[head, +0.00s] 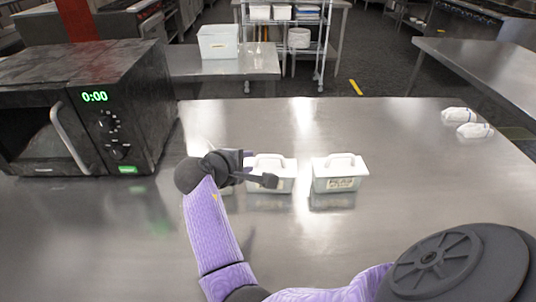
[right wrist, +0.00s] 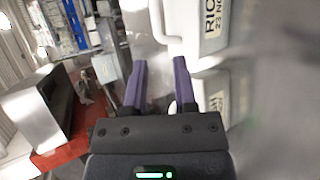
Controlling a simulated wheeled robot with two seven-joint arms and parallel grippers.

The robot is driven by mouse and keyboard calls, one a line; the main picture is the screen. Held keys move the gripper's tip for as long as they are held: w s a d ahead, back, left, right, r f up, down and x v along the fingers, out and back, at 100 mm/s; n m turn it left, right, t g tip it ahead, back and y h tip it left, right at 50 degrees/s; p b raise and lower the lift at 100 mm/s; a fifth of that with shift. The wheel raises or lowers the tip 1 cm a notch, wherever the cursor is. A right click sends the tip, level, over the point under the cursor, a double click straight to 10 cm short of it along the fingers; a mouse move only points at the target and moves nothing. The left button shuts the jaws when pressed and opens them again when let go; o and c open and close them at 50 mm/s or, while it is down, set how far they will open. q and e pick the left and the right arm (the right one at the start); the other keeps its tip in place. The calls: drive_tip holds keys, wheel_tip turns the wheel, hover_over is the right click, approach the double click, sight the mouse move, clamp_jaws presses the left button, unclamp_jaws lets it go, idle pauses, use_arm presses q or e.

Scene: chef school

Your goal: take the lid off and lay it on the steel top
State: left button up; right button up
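Small white lidded containers stand in a row on the steel top (head: 420,220). The middle container (head: 284,184) has its white lid with a raised handle (head: 270,158) on. The right container (head: 340,180) is also lidded. A left one is mostly hidden behind my right gripper (head: 262,170). In the right wrist view a container (right wrist: 208,30) carries a label that reads "RICE". The lid's white handle (right wrist: 158,22) lies just beyond the fingertips of my right gripper (right wrist: 160,72), which is open with a gap between its fingers. My left gripper is not in view.
A black microwave (head: 90,110) stands at the left of the steel top. Two small white items (head: 468,122) lie at the far right. A white bin (head: 217,42) stands on a counter behind.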

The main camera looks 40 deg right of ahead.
sight(263, 157)
drive_tip(key=b+x, duration=0.2)
drive_tip(key=x, duration=0.6)
drive_tip(key=shift+d, duration=0.3)
clamp_jaws()
